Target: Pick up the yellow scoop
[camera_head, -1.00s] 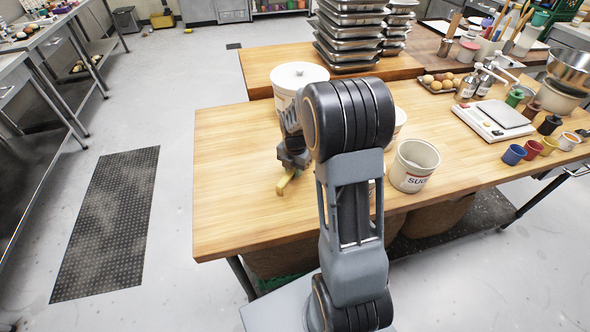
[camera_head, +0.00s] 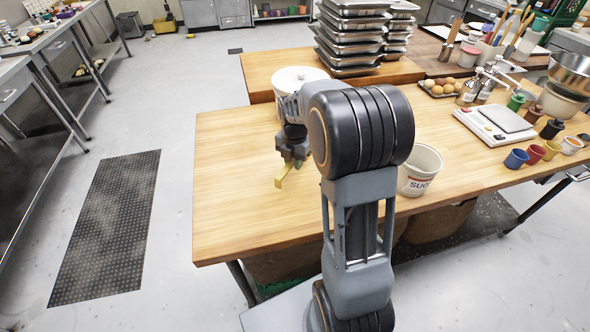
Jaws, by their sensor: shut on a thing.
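The yellow scoop (camera_head: 282,175) is at my gripper (camera_head: 291,164), over the left part of the wooden table (camera_head: 230,210). My gripper is shut on it. Only part of the scoop shows below the jaws, slanting down to the left. It seems to be a little above the table top. My arm hides the rest of the scoop and much of what lies to the right of the gripper.
A white lidded tub (camera_head: 297,78) stands behind my gripper. A white SUGAR tub (camera_head: 422,168) stands right of my arm. Stacked metal trays (camera_head: 352,40) are at the back, and a scale (camera_head: 495,124) and small cups are at the right. The table's left front is clear.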

